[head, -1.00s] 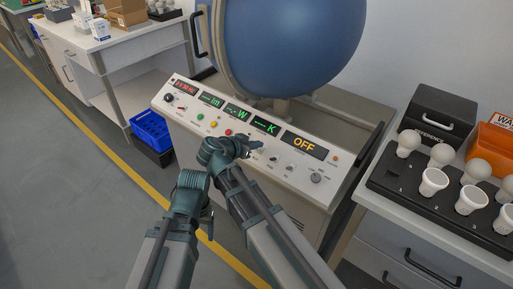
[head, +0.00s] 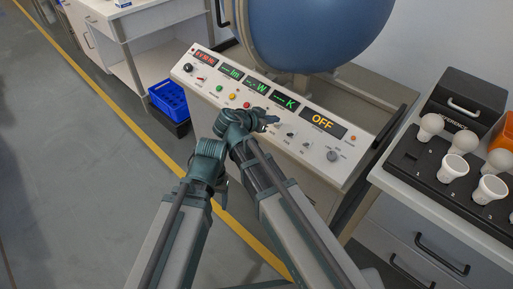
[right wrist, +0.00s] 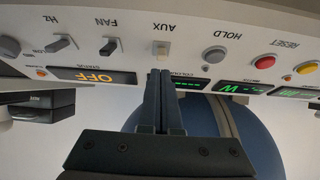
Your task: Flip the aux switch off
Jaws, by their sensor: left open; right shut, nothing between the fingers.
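The AUX switch (right wrist: 162,48) is a small pale toggle on the white control panel, seen upside down in the right wrist view. My right gripper (right wrist: 160,75) is shut and empty, with its fingertips right at the AUX switch; I cannot tell whether they touch it. In the head view my right gripper (head: 268,118) is over the panel (head: 222,83), and it largely hides that switch. I cannot tell from the lever whether it is on or off. My left gripper (head: 222,190) is open and empty, low in front of the panel, partly hidden by my arms.
The FAN switch (right wrist: 110,46) and Hz switch (right wrist: 62,43) are beside AUX; the HOLD button (right wrist: 214,54) is on its other side. An amber OFF display (head: 322,122) and a blue sphere (head: 318,30) are behind. A bulb tray (head: 405,155) stands right.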

